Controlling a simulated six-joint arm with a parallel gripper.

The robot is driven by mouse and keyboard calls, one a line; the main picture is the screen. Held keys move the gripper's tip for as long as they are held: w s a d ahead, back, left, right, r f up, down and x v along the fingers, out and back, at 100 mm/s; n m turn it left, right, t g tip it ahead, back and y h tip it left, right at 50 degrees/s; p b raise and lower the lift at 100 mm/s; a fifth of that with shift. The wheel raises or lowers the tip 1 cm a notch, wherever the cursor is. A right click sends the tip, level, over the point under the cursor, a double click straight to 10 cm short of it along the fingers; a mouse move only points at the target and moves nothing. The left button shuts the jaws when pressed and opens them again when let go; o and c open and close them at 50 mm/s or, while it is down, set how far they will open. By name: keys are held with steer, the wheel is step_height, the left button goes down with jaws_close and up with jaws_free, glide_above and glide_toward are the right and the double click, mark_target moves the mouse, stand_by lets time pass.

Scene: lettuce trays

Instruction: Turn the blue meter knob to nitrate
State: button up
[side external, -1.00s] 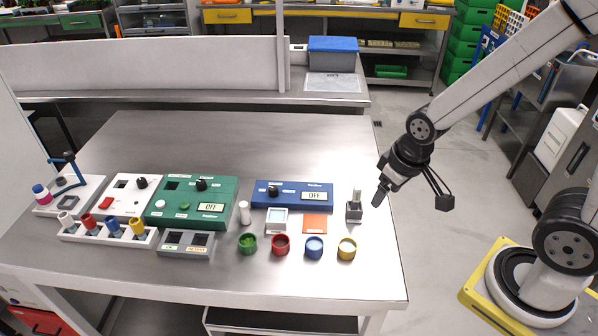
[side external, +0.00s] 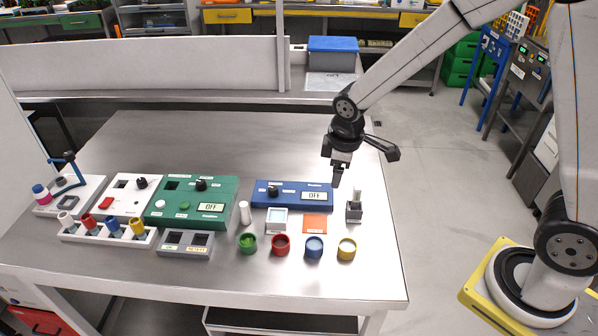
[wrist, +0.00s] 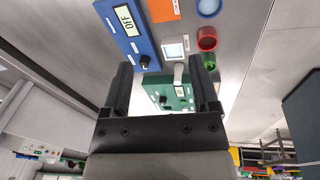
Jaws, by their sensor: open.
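The blue meter (side external: 290,200) lies on the steel table, with a display reading OFF and a black knob (side external: 273,191) near its left end. The wrist view shows the blue meter (wrist: 127,45) and its knob (wrist: 144,62) just beyond my left finger. My gripper (side external: 337,172) is above the table, just past the meter's right end and well to the right of the knob. In the wrist view my gripper (wrist: 163,85) is open, its two black fingers apart with nothing held between them.
A green meter (side external: 190,200) and a white device (side external: 127,196) stand left of the blue meter. In front are a white-framed square dish (side external: 277,221), an orange square (side external: 315,224), several coloured cups (side external: 314,247) and a small stand (side external: 354,212). The table behind is clear.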

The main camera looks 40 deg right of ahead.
steer(key=w+a+f+n+h, duration=0.1)
steer(key=w+f+n, duration=0.1)
steer(key=w+n, duration=0.25)
steer(key=w+a+f+n, duration=0.2)
steer(key=w+n, duration=0.1)
steer(key=w, duration=0.3)
steer(key=n+h, duration=0.2)
steer(key=n, duration=0.5)
glide_toward(273, 188)
steer(key=shift+w+f+n, duration=0.1)
steer(key=shift+f+n, duration=0.15)
steer(key=shift+f, duration=0.45)
steer(key=shift+d+f, duration=0.15)
steer(key=shift+x, duration=3.7)
steer(key=shift+d, duration=0.1)
jaws_close()
